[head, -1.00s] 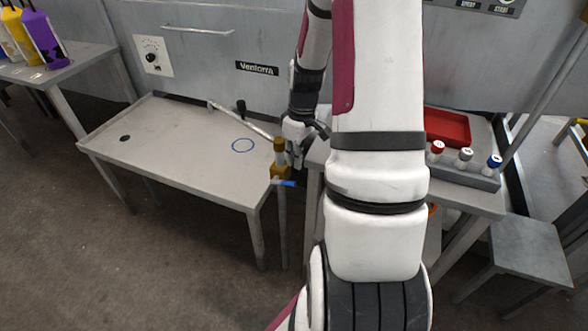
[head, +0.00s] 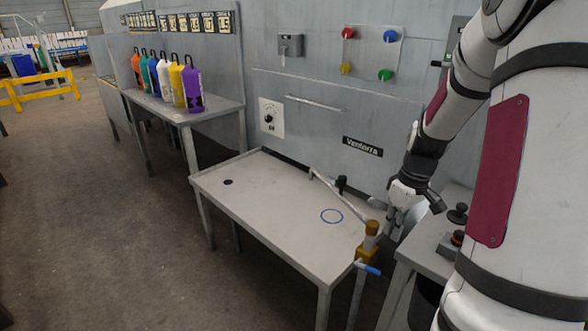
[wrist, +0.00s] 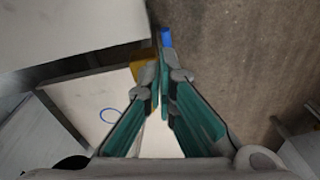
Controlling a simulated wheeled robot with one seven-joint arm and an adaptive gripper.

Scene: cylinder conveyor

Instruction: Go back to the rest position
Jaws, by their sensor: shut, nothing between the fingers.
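My gripper (wrist: 163,95) shows in the wrist view with its fingers together and nothing between them. In the head view my gripper hangs at the right end of a low grey table (head: 270,215), beside a yellow post fitting (head: 369,240) with a blue-tipped handle (head: 368,268). The blue tip also shows past the fingers in the wrist view (wrist: 166,37). Whether the fingers touch the fitting cannot be told. The table has a blue ring mark (head: 332,216) and a dark hole at its left. The fingertips are hidden in the head view.
A grey wall panel with coloured knobs (head: 389,36) and a dial (head: 269,117) stands behind the table. Several coloured bottles (head: 192,87) stand on a bench at left. Another grey table (head: 425,250) is close at right. Open floor lies at front left.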

